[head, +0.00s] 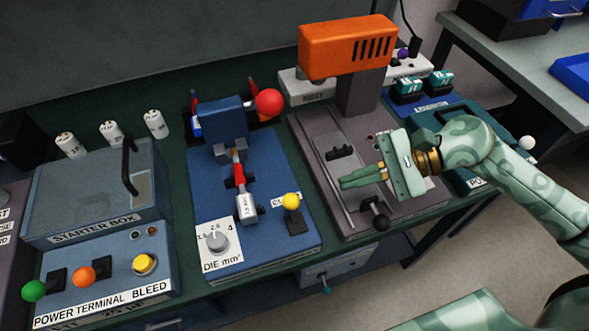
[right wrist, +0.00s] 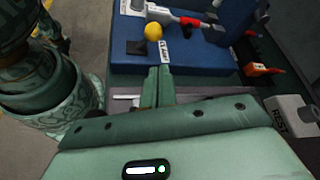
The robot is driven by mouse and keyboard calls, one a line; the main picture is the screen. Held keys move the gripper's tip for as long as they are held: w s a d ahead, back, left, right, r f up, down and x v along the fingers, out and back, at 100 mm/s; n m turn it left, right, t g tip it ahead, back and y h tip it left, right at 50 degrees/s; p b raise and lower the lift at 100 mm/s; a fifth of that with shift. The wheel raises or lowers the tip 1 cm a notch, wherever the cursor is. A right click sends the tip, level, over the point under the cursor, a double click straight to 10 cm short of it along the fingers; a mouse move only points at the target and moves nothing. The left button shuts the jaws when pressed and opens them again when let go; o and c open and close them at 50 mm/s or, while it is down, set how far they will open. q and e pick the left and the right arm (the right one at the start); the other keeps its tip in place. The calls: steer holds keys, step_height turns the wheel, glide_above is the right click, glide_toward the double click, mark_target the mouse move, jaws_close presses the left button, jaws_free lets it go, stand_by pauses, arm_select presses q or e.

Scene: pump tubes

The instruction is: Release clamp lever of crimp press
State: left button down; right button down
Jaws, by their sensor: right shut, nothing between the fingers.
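The crimp press (head: 218,110) stands on a blue base in the middle of the bench in the head view, with a large red ball handle (head: 268,102). Its clamp lever has a yellow ball knob (head: 291,201) at the base's front right, beside a partly hidden label. The yellow knob also shows in the right wrist view (right wrist: 153,31), just beyond the fingertips. My right gripper (head: 343,182) is shut and empty, above the grey plate to the right of the press, its fingers pointing left toward the knob and apart from it. My left gripper is not in view.
A cable piece with a grey end (head: 247,207) lies in the press. A grey plate carries an orange-headed machine (head: 347,45) and a black-knobbed lever (head: 380,221). The starter box (head: 90,195) stands at the left. A die dial (head: 216,239) sits at the press's front left.

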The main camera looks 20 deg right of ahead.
mark_target(304, 205)
steer(key=shift+d, duration=0.1)
steer(key=shift+s, duration=0.1)
steer(key=shift+a+f, duration=0.2)
steer(key=shift+a, duration=0.25)
steer(key=b+x, duration=0.1)
steer(key=x, duration=0.7)
steer(key=shift+f, duration=0.1)
steer(key=shift+a+f, duration=0.15)
steer(key=shift+a, duration=0.35)
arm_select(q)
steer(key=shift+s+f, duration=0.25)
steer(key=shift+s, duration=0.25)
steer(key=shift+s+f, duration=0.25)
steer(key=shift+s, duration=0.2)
